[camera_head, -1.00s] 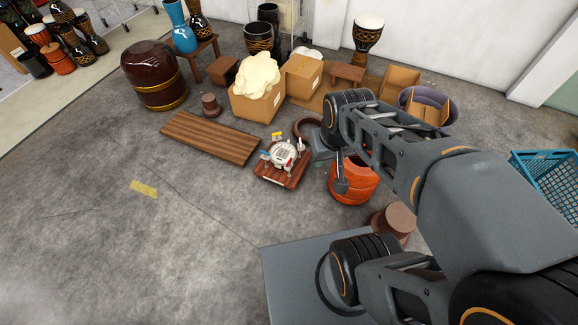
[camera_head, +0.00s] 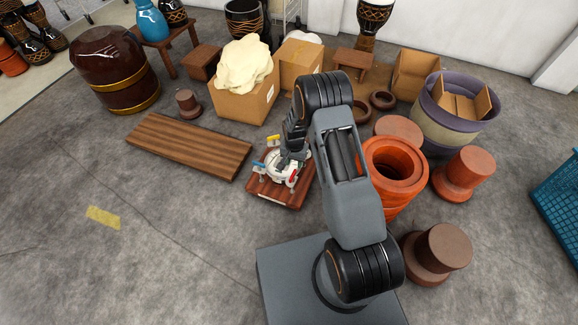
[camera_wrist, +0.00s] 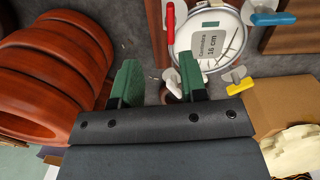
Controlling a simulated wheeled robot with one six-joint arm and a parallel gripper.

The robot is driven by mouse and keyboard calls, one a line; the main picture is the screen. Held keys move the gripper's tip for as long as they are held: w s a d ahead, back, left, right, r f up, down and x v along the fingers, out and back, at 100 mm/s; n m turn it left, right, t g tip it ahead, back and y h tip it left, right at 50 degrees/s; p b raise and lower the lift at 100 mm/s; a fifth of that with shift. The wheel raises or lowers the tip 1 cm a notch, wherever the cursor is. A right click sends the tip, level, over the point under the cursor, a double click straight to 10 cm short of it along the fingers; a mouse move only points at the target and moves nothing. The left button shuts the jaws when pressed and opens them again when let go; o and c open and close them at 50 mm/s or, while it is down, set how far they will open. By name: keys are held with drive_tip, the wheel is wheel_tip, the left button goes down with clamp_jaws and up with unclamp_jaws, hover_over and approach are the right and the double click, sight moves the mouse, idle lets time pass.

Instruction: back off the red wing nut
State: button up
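A blue wing nut (camera_wrist: 272,19) and a yellow one (camera_wrist: 240,86) stand around the same rim. In the head view the drum (camera_head: 276,164) sits on a dark red wooden board (camera_head: 281,196). My gripper (camera_wrist: 159,70) is open and empty, its green fingers apart. The red nut lies ahead of the fingers, outside their gap. My wrist hides part of the drum in the head view.
An orange-red ring-shaped pot (camera_head: 397,170) stands close to the right of my arm. A cardboard box (camera_head: 246,103) with a cream lump is behind the drum, and a slatted wooden panel (camera_head: 187,146) lies to the left. The floor at the front left is clear.

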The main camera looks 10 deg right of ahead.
sight(293, 174)
drive_tip(key=shift+m+t, duration=0.4)
drive_tip(key=shift+m, duration=0.2)
drive_tip(key=f+b, duration=0.1)
drive_tip(key=f, duration=0.3)
drive_tip(key=w+f+b, duration=0.1)
drive_tip(key=f+b, duration=0.1)
drive_tip(key=f, duration=0.2)
drive_tip(key=f+b, duration=0.2)
drive_tip(key=f, duration=0.3)
drive_tip(key=shift+w, duration=0.3)
drive_tip(key=shift+r, duration=0.1)
drive_tip(key=shift+c, duration=0.2)
clamp_jaws()
